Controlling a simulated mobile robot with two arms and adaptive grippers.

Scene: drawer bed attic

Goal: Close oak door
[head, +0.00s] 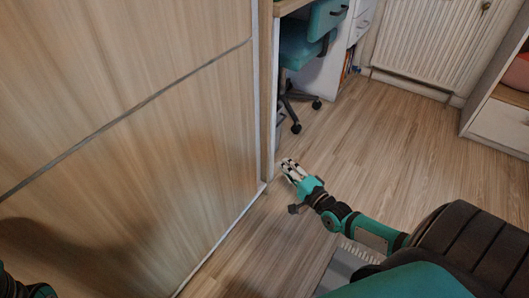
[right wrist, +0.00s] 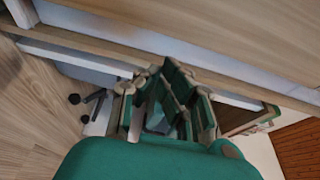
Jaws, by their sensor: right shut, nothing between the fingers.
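The oak door (head: 125,130) is a large pale wood panel filling the left of the head view, with a grey strip across it and a light metal edge on its right side. My right gripper (head: 290,166) is at that right edge, close to the frame post, low above the floor. It is shut and empty; I cannot tell whether it touches the door. In the right wrist view the gripper (right wrist: 165,95) is below pale wood panelling (right wrist: 210,35) with a light strip. Only a piece of my left arm shows at the lower left corner; its gripper is out of view.
Beyond the door edge stand a teal office chair (head: 297,50) on castors and a desk. A white radiator (head: 430,40) is on the back wall, and a white-drawer shelf unit (head: 503,120) is at the right. The wooden floor (head: 390,130) between them is clear.

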